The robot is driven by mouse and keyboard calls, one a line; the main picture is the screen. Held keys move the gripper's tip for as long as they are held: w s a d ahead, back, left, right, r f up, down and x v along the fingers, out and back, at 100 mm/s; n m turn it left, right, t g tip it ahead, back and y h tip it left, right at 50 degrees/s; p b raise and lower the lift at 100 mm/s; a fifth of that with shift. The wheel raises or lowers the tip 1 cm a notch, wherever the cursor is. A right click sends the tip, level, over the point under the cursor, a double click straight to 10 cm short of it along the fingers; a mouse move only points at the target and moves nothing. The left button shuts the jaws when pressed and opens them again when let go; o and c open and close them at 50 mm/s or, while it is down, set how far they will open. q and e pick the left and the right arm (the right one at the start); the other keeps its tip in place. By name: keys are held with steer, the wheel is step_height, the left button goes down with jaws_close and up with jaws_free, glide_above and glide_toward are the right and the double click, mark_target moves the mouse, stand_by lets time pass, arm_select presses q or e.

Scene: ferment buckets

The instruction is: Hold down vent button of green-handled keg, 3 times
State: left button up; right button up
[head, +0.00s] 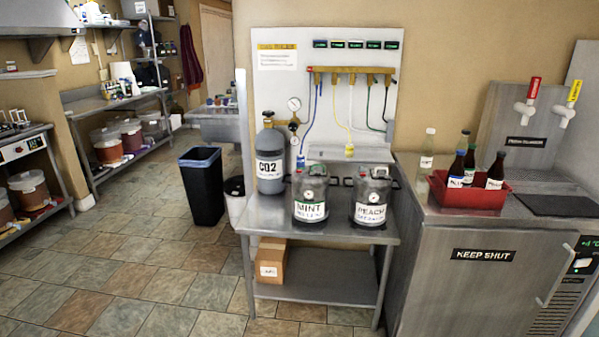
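Two small steel kegs stand side by side on a metal table (345,233). The left keg (311,192) has a label reading MINT, and the right keg (372,193) has one reading PEACH. The handle colours are too small to tell, and I cannot make out a green handle or a vent button on either. Neither of my grippers is in view.
A grey CO2 cylinder (270,165) stands left of the kegs. Hoses hang from a brass manifold (351,71) on the white panel behind. A steel cooler (470,270) bearing a red bottle tray (470,195) stands at right. The tiled floor (150,270) at front left is clear.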

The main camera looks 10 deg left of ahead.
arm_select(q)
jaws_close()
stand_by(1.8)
